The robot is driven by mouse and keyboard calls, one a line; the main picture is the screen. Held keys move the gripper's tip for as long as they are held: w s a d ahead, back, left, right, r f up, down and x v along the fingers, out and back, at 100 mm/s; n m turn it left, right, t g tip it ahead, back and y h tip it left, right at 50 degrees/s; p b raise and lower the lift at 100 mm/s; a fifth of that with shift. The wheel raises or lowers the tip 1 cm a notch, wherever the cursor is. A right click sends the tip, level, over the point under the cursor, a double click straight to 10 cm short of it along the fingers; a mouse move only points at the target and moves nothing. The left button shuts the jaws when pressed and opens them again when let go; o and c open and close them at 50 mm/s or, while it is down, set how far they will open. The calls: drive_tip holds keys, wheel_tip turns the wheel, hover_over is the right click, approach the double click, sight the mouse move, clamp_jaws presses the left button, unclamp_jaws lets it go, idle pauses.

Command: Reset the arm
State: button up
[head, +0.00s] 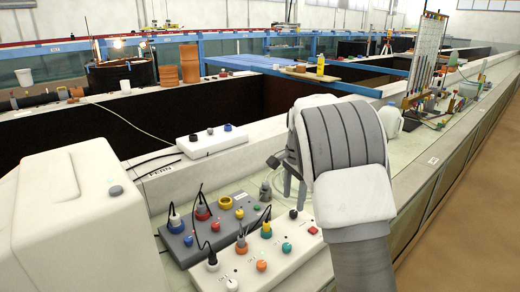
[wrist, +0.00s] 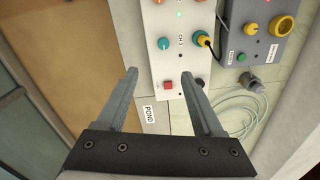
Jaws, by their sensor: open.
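My gripper (wrist: 160,70) shows in the wrist view with its two fingers wide apart and nothing between them. Its fingertips reach toward the near end of a white control box (wrist: 180,65), which has coloured knobs and a square red button. From this view I cannot tell how high the fingers are above the box. The white control box (head: 282,264) also shows there, left of my arm.
A grey control box (head: 228,222) with plugs and cables lies beside the white one; it also shows in the wrist view (wrist: 240,45). A small grey fitting (wrist: 252,81) and coiled clear tubing (wrist: 235,112) lie nearby. A white power strip (head: 212,142) sits farther back. Dark open tanks lie beyond.

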drive_tip(key=s+r+n+t, duration=0.1)
drive_tip(key=s+r+n, duration=0.2)
drive_tip(key=s+r, duration=0.45)
drive_tip(key=s+r+n+t, duration=0.2)
drive_tip(key=s+r+n, duration=0.25)
drive_tip(key=s, duration=0.65)
drive_tip(key=s+f+n+t, duration=0.1)
drive_tip(key=s+n, duration=0.4)
drive_tip(key=s, duration=1)
drive_tip(key=shift+s+a+f+n+t, duration=0.15)
drive_tip(key=shift+s+f+n+t, duration=0.2)
drive_tip(key=shift+t, duration=0.25)
drive_tip(key=c, duration=0.3)
drive_tip(key=shift+a, duration=0.1)
